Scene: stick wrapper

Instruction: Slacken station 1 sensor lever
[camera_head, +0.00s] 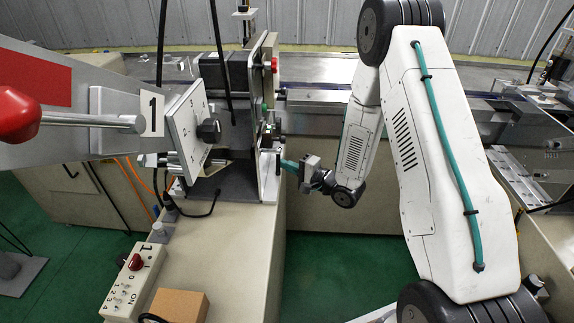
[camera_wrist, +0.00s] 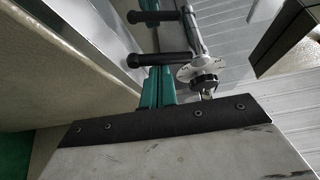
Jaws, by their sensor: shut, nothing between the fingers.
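Station 1 carries a white "1" label (camera_head: 151,113) in the head view. My gripper (camera_head: 286,164) is at the right side of its upright plate (camera_head: 262,165), with teal fingers pointing left. In the wrist view my gripper (camera_wrist: 157,84) is shut and empty. Its fingertips are close to a black handle (camera_wrist: 163,60); I cannot tell whether they touch it. A second black handle (camera_wrist: 152,17) lies beyond. Both handles join a silver rod (camera_wrist: 193,32). A white disc (camera_wrist: 192,72) with a dark knob (camera_wrist: 207,84) sits beside it. I cannot tell which part is the sensor lever.
A dial plate with a black knob (camera_head: 208,130) faces the front of station 1. A control box (camera_head: 133,283) with a red knob and a brown box (camera_head: 179,306) are on the cream cabinet top. A conveyor (camera_head: 330,95) runs behind. Green floor shows right of the cabinet.

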